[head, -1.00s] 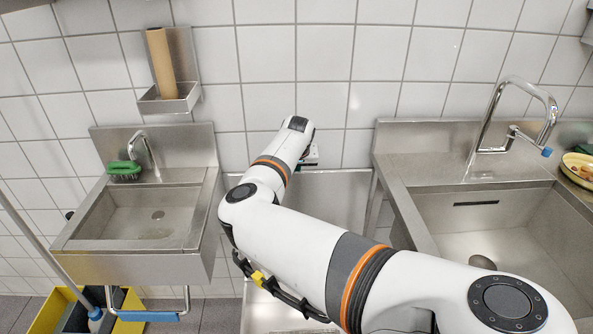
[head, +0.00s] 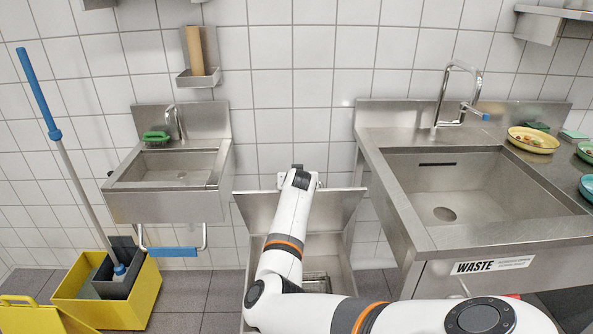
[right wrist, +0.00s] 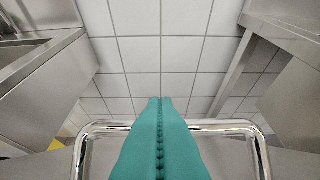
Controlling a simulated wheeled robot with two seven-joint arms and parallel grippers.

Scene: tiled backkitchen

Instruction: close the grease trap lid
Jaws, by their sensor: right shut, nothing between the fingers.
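The grease trap (head: 246,262) is a steel box on the floor between the two sinks. Its lid (head: 257,208) stands open, tilted up at the wall side. A wire basket or rack (head: 318,282) shows inside. My right arm reaches across the trap to the lid's upper edge, its wrist hiding part of the lid and most of the right gripper (head: 307,181). In the right wrist view the teal fingers (right wrist: 160,102) are shut and empty, lying across a chrome bar handle (right wrist: 103,127); contact cannot be told. My left gripper is out of view.
A hand sink (head: 165,205) is on the left and a large sink unit (head: 440,245) closely flanks the trap on the right. A yellow mop bucket (head: 135,300) with a mop stands at lower left. Plates, including a yellow one (head: 533,140), lie on the right counter.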

